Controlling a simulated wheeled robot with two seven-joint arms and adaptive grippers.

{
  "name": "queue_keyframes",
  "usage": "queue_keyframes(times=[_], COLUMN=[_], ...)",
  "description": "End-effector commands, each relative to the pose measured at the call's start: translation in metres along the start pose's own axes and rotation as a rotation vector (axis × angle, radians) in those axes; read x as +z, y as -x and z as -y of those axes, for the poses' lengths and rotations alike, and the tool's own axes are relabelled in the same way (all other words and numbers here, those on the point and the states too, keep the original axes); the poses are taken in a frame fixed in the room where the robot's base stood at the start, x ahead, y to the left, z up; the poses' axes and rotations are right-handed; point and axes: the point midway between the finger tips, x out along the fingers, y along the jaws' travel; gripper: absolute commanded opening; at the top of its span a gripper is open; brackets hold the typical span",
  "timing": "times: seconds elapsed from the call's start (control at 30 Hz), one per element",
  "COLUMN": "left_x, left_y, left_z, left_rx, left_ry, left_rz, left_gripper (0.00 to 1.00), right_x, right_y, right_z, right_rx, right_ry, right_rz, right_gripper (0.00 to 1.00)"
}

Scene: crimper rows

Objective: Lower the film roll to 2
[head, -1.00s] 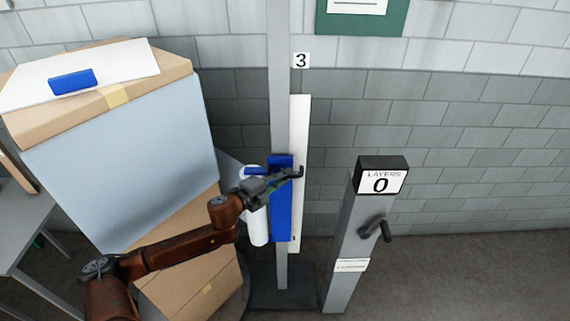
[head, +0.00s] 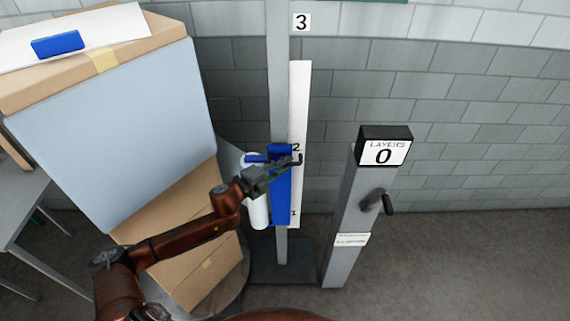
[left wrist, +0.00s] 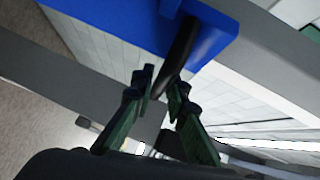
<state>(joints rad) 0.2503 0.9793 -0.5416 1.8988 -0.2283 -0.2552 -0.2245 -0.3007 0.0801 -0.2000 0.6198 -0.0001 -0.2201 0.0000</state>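The white film roll (head: 259,207) stands upright beside the blue carriage (head: 282,205) on a grey mast (head: 278,80). A white scale strip (head: 299,100) beside the mast carries a 2 (head: 296,147) near the carriage's top edge and a 1 (head: 293,212) near its bottom. A 3 (head: 301,22) is on a plate higher up. My left gripper (head: 290,163) is at the upper carriage, a little below the 2. In the left wrist view its fingers (left wrist: 163,88) close around the carriage's black handle (left wrist: 182,45). My right gripper is not in view.
A pallet of wrapped cartons (head: 115,135) stands close on the left, with a blue object (head: 57,44) on top. A grey post (head: 346,220) with a crank (head: 377,203) and a LAYERS 0 sign (head: 384,152) stands to the right. Floor farther right is clear.

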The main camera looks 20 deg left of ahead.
Motion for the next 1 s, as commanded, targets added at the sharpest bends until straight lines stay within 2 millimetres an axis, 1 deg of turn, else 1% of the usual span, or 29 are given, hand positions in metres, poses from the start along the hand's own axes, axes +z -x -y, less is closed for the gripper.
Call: queue_keyframes(times=[0.03, 0.17, 0.43, 0.57, 0.67, 0.9, 1.0], left_x=[0.0, 0.0, 0.0, 0.001, 0.001, 0.001, 0.001], left_y=[0.0, 0.0, 0.0, 0.008, 0.022, 0.069, 0.086], left_z=[0.0, 0.0, 0.0, -0.001, -0.001, -0.002, -0.002], left_rx=[0.0, 0.0, 0.0, 0.001, 0.002, 0.004, 0.003], left_ry=[0.0, 0.0, 0.0, 0.001, 0.001, 0.001, 0.001], left_rz=[0.0, 0.0, 0.0, 0.001, 0.001, 0.001, 0.002], left_gripper=[0.19, 0.28, 0.28, 0.28, 0.28, 0.28, 0.28], right_x=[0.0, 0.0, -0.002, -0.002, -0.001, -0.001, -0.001], right_y=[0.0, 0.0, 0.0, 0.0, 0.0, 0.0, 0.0], right_z=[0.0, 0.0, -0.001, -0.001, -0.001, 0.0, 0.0], right_rx=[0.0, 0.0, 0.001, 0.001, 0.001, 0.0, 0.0], right_ry=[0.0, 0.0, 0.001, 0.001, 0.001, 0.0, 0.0], right_rz=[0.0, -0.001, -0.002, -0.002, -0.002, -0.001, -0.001], right_gripper=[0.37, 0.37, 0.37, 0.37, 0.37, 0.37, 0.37])
